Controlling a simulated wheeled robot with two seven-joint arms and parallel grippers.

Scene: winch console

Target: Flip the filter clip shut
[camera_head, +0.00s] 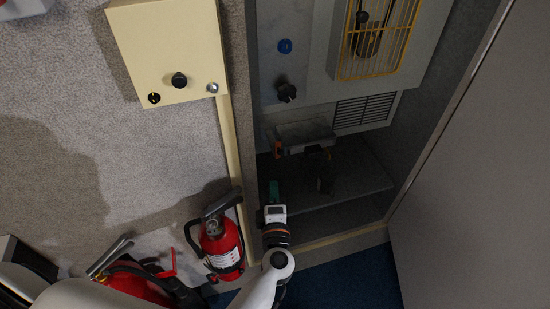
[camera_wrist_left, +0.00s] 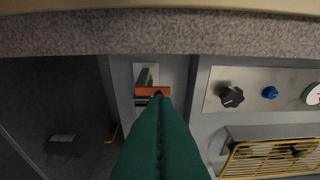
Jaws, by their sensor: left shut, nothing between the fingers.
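The filter clip is probably the small orange piece (camera_head: 278,149) at the left end of a clear filter housing (camera_head: 305,134) inside the cabinet. In the left wrist view the orange clip (camera_wrist_left: 153,91) shows as a short bar across a grey bracket. My left gripper (camera_head: 274,187) has green fingers, shut and empty, below the clip in the head view. In the left wrist view its fingertips (camera_wrist_left: 158,97) overlap the clip's lower edge; I cannot tell whether they touch. My right gripper is in neither view.
Above the clip are a black knob (camera_head: 286,92), a blue button (camera_head: 285,46) and a yellow wire guard (camera_head: 378,38). A red extinguisher (camera_head: 222,247) stands left of my arm. A cream control box (camera_head: 168,50) is at upper left, and a grey panel (camera_head: 475,180) borders the right.

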